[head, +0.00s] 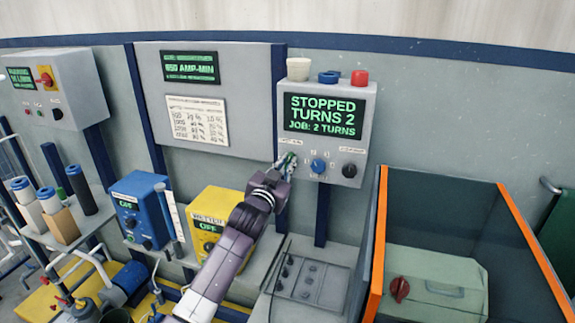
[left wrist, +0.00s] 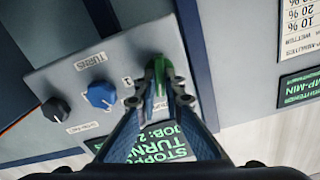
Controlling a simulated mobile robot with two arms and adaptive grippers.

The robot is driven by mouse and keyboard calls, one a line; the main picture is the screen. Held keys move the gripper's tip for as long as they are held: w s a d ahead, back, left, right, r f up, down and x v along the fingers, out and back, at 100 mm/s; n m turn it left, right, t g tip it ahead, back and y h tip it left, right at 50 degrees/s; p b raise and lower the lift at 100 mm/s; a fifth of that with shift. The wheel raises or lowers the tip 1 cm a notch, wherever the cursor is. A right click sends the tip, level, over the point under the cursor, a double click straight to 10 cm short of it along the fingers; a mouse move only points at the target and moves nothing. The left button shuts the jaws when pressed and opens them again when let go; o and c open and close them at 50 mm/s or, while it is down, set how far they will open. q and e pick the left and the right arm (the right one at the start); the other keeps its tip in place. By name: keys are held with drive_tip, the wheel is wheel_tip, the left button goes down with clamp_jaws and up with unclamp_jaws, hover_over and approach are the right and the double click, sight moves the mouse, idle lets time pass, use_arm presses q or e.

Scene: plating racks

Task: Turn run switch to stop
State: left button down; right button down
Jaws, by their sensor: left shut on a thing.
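The grey control box (head: 322,140) hangs on the wall right of centre in the head view. Its green-lit display (head: 325,115) reads "STOPPED TURNS 2 JOB: 2 TURNS". My left gripper (head: 286,164) reaches up to the left end of its control row. In the left wrist view my left gripper (left wrist: 162,85) is shut on the run switch there, whose body is mostly hidden between the fingers; its exact setting cannot be read. A blue knob (head: 318,166) and a black knob (head: 349,170) sit to its right. My right gripper is not in view.
White, blue and red items, including a red cap (head: 360,77), top the box. A blue unit (head: 139,208) and a yellow unit (head: 213,222) stand lower left. An orange-edged open tank (head: 381,230) stands right. A grey panel (head: 200,100) is left of the box.

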sight(289, 126)
use_arm(q)
drive_tip(key=n, duration=0.5)
drive_tip(key=shift+a+n, duration=0.1)
drive_tip(key=shift+n, duration=0.2)
drive_tip(key=shift+w+a+f+n, duration=0.1)
drive_tip(key=shift+n, duration=2.1)
drive_tip(key=c, duration=2)
unclamp_jaws()
drive_tip(key=shift+c, duration=0.2)
wheel_tip(289, 126, up, 10)
